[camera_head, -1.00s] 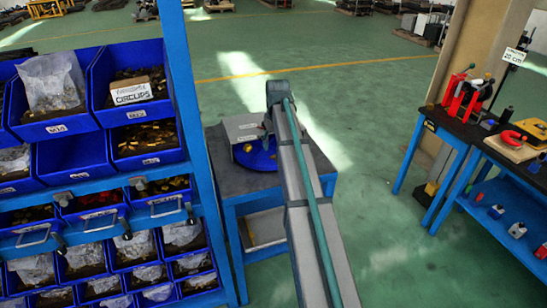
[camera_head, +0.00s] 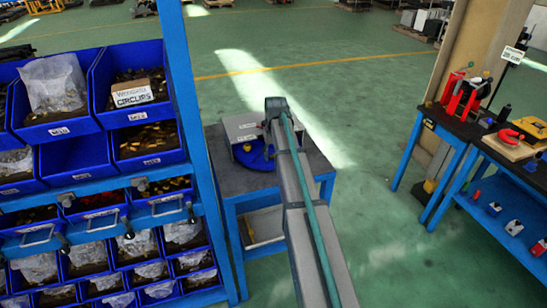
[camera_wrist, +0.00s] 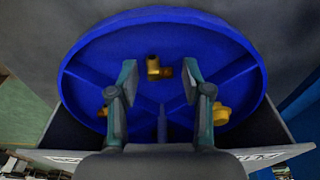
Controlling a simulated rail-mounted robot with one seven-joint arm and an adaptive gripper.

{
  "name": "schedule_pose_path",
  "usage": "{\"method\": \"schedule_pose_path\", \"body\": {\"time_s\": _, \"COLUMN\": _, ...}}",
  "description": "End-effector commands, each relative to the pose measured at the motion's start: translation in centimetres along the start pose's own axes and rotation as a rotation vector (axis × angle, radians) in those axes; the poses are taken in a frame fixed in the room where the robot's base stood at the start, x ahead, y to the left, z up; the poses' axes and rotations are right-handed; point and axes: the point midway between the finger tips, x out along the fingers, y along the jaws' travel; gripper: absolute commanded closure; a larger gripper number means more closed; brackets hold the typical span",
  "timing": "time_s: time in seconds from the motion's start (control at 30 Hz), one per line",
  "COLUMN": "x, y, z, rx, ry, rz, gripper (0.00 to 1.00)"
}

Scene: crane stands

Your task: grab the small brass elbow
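In the wrist view, a brass elbow (camera_wrist: 157,68) lies in the far section of a round blue divided tray (camera_wrist: 160,17). My gripper (camera_wrist: 158,76) is open, with one fingertip on each side of the elbow in the picture. I cannot tell the height gap between them, and I see no contact. A larger round brass piece (camera_wrist: 221,114) lies in the right section, partly behind the right finger. Another brass bit (camera_wrist: 103,112) shows beside the left finger. In the head view, the blue tray (camera_head: 253,160) is partly hidden by my arm.
The tray is on a dark-topped blue bench (camera_head: 222,175). A grey box (camera_head: 240,129) stands around or behind it. A blue rack (camera_head: 180,100) of part bins is close on the left. A tool bench (camera_head: 452,125) stands to the right, with open floor between.

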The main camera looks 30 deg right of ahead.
Motion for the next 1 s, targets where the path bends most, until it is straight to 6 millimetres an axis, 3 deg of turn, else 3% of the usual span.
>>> {"method": "schedule_pose_path", "body": {"time_s": 0.03, "x": 0.0, "y": 0.0, "z": 0.0, "rx": 0.0, "ry": 0.0, "rz": 0.0, "gripper": 0.65}}
{"method": "schedule_pose_path", "body": {"time_s": 0.2, "x": 0.0, "y": 0.0, "z": 0.0, "rx": 0.0, "ry": 0.0, "rz": 0.0, "gripper": 0.93}}
{"method": "schedule_pose_path", "body": {"time_s": 0.27, "x": 0.0, "y": 0.0, "z": 0.0, "rx": 0.0, "ry": 0.0, "rz": 0.0, "gripper": 1.0}}
{"method": "schedule_pose_path", "body": {"time_s": 0.73, "x": -0.8, "y": 0.0, "z": -0.2, "rx": 0.0, "ry": 0.001, "rz": 0.0, "gripper": 1.0}}
{"method": "schedule_pose_path", "body": {"time_s": 0.93, "x": -3.2, "y": 0.0, "z": -0.5, "rx": 0.0, "ry": 0.003, "rz": 0.0, "gripper": 1.0}}
{"method": "schedule_pose_path", "body": {"time_s": 1.0, "x": -4.4, "y": -0.4, "z": 0.8, "rx": 0.0, "ry": 0.003, "rz": 0.001, "gripper": 1.0}}
